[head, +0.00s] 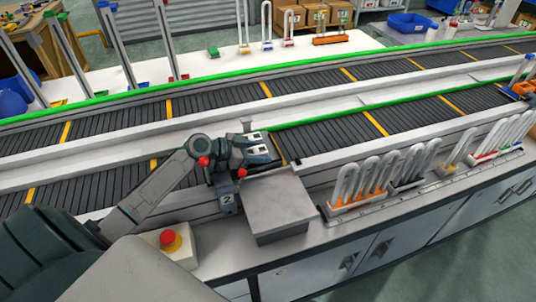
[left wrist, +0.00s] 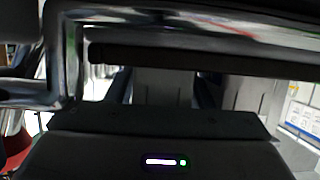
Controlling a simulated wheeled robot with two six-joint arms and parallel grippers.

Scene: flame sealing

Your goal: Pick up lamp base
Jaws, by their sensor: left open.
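My left gripper (head: 268,147) is open over the near conveyor, just behind a grey box-like block at the counter's front. I cannot make out a lamp base between its fingers. Several white U-shaped lamp tubes stand in a row to the right, one group on orange bases (head: 358,203). Which part is the lamp base meant here, I cannot tell. The left wrist view is dark and filled by my own gripper body and a shiny metal bar (left wrist: 200,20) close to the camera; the bar hides much of what lies beyond. My right gripper is not in view.
The grey block (head: 280,205) stands close in front of the gripper. A red emergency button (head: 171,240) sits at the counter's left. Two roller conveyors with green rails (head: 300,70) run across. A blue bin (head: 408,25) and more U-shaped tubes stand on the far table.

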